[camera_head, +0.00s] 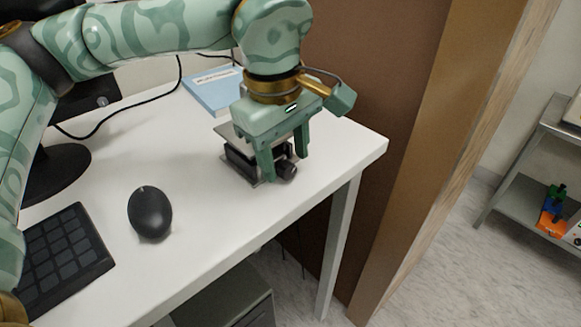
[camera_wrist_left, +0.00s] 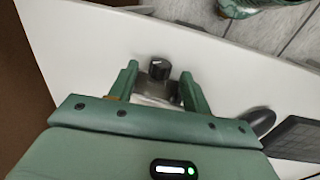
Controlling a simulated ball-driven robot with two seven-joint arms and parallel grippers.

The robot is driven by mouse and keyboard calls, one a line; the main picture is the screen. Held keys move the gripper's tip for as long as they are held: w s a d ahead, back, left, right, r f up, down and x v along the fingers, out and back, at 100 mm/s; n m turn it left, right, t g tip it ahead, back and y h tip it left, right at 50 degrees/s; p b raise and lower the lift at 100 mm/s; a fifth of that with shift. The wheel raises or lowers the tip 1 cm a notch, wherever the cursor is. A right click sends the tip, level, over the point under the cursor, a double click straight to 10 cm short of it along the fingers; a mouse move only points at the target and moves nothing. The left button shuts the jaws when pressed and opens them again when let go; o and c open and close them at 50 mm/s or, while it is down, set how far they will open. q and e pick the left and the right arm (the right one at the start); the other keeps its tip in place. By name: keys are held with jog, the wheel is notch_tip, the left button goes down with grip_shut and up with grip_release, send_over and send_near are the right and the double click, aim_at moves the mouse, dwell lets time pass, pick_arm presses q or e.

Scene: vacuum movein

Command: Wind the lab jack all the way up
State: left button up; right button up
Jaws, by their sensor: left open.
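The lab jack (camera_head: 240,163) stands on the white desk near its right corner, a small metal unit with a dark base and a black round knob (camera_head: 287,170) on its near side. In the left wrist view the knob (camera_wrist_left: 160,69) shows between the fingertips, with the metal jack (camera_wrist_left: 155,90) behind it. My left gripper (camera_head: 284,165) is open, pointing down over the jack, its two green fingers on either side near the knob. I cannot tell whether they touch it. The gripper hides much of the jack's top. My right gripper is not in view.
A blue book (camera_head: 212,92) lies behind the jack. A black mouse (camera_head: 150,213) and a dark keyboard (camera_head: 62,258) are at the left of the desk (camera_head: 215,230). A brown partition stands right of the desk; a grey shelf (camera_head: 530,200) is farther right.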

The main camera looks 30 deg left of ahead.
pick_arm(q)
jog(key=shift+w+f, duration=0.1)
jog(key=shift+f, duration=0.8)
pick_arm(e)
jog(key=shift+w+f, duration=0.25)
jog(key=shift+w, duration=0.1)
